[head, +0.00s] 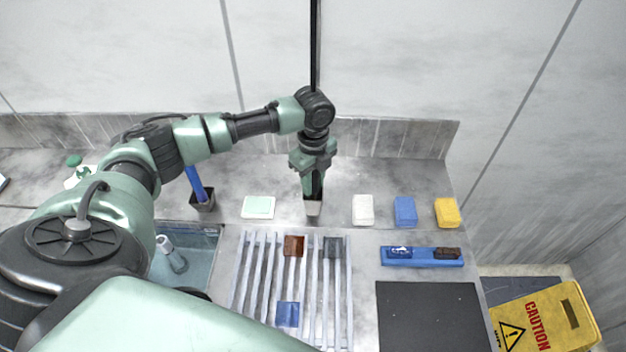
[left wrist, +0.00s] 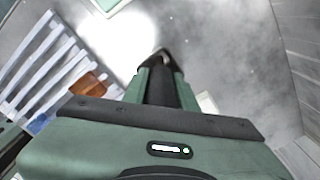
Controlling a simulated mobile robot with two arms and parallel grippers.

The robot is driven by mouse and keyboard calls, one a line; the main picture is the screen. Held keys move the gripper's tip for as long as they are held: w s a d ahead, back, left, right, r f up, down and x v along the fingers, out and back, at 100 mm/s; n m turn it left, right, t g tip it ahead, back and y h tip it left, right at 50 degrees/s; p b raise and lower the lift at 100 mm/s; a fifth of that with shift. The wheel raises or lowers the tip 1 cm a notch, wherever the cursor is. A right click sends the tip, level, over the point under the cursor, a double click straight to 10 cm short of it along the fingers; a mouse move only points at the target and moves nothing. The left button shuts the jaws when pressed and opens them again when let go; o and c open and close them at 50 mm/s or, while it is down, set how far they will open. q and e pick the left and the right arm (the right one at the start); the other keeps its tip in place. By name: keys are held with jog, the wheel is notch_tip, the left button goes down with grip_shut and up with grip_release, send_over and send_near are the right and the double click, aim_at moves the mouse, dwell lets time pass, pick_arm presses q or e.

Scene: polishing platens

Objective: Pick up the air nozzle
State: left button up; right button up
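My left gripper (head: 312,190) points down at the back of the counter, over a small pale holder (head: 313,208). A dark, narrow shape lies between or along its green fingers and reaches toward the holder's mouth. In the left wrist view the gripper (left wrist: 165,65) shows two green fingers close together with a dark, pointed form between them. I cannot tell whether this is the air nozzle or the finger pads. No air nozzle is clearly visible apart from it. A black vertical line, possibly a hose, runs down behind the wrist. My right gripper is not in view.
A blue-handled tool stands in a dark cup (head: 203,203) to the left. A pale green pad (head: 258,207) and white, blue and yellow blocks (head: 446,213) flank the holder. The slatted rack (head: 345,300), sink (head: 200,245), blue tray (head: 400,262) and black mat (head: 430,315) are nearer.

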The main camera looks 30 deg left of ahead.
pick_arm(q)
grip_shut()
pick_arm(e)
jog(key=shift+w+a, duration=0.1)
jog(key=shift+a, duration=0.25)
pick_arm(q)
jog(key=shift+r, duration=0.1)
